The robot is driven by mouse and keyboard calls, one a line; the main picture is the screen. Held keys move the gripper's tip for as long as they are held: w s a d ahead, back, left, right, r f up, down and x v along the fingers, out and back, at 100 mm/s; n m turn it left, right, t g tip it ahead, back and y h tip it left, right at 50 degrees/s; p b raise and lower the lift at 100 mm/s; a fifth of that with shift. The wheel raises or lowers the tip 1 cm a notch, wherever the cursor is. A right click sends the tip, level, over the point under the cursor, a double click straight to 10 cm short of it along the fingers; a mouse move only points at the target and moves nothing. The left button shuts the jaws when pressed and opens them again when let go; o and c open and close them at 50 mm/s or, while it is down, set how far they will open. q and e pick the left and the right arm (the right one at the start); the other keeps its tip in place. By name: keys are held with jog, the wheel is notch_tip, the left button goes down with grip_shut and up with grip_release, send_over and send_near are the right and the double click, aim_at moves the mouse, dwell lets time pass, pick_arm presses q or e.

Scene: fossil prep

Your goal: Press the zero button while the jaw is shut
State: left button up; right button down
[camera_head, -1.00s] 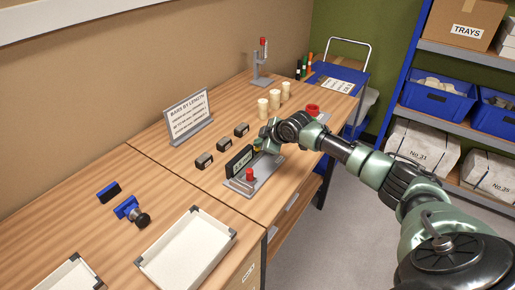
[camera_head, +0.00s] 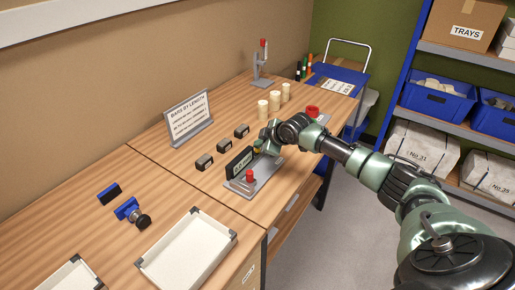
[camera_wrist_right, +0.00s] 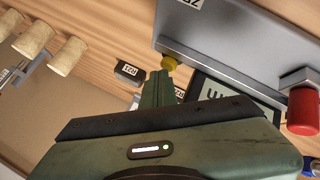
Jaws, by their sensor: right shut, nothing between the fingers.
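The measuring gauge (camera_head: 264,179) lies on the bench, a grey metal base with a red knob (camera_head: 250,176) at its near end and a dark display (camera_head: 239,162) beside it. In the right wrist view the grey base (camera_wrist_right: 235,52) and red knob (camera_wrist_right: 303,110) are at upper right. A yellow button (camera_wrist_right: 169,62) sits at the base's edge. My right gripper (camera_wrist_right: 163,76) is shut and empty, its tips at the yellow button; I cannot tell if they press it. The gauge's jaw is not clear. My left gripper is not in view.
Several small labelled blocks, one here (camera_head: 222,145), stand left of the gauge. A sign (camera_head: 188,117) stands behind. White trays (camera_head: 188,253) and a blue clamp (camera_head: 129,209) occupy the near bench.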

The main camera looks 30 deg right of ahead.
jog(key=shift+r+p, duration=0.35)
jog(key=shift+r, duration=0.2)
notch_tip(320, 180, up, 5)
jog(key=p, duration=0.4)
dwell(0.4)
